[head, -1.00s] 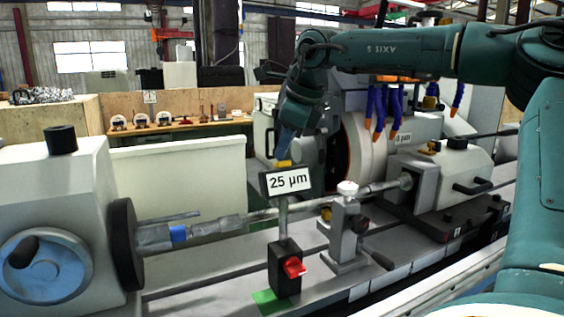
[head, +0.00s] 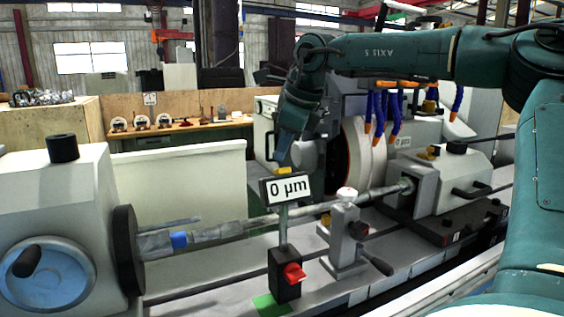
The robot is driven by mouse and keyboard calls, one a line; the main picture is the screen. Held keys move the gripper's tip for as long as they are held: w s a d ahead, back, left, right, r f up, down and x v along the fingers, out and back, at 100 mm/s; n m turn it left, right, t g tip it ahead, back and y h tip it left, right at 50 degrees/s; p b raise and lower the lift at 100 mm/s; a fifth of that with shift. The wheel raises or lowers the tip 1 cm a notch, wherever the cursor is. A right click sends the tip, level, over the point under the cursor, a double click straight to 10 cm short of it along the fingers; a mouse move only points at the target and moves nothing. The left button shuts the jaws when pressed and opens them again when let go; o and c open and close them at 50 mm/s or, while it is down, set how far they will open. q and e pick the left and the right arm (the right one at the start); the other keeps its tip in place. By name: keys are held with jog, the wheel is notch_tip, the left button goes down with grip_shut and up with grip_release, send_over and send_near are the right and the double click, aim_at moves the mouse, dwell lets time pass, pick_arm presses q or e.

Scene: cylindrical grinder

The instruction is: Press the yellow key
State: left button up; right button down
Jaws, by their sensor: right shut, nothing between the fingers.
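The yellow key (head: 284,171) sits on top of the small gauge display (head: 286,188), which reads "0 µm". The display stands on a thin post above a black base with a red knob (head: 293,273). My right gripper (head: 283,160) points down just above the yellow key, shut and empty. A small gap seems to show between the fingertips and the key, though the exact distance is hard to tell. My left gripper is not in view.
A long shaft (head: 290,215) runs behind the post. The grinding wheel (head: 355,150) and blue hoses (head: 378,115) are behind my right arm. A blue handwheel (head: 50,285) is at the left.

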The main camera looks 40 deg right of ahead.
jog(key=shift+r, duration=0.15)
jog(key=r+p, duration=0.1)
jog(key=w+r+p, duration=0.1)
jog(key=r, duration=0.1)
jog(key=w+r, duration=0.1)
jog(key=shift+d+r+p, duration=0.3)
jog(key=shift+r+p, duration=0.05)
jog(key=shift+p, duration=0.05)
jog(key=shift+s+f, duration=0.1)
dwell(0.9)
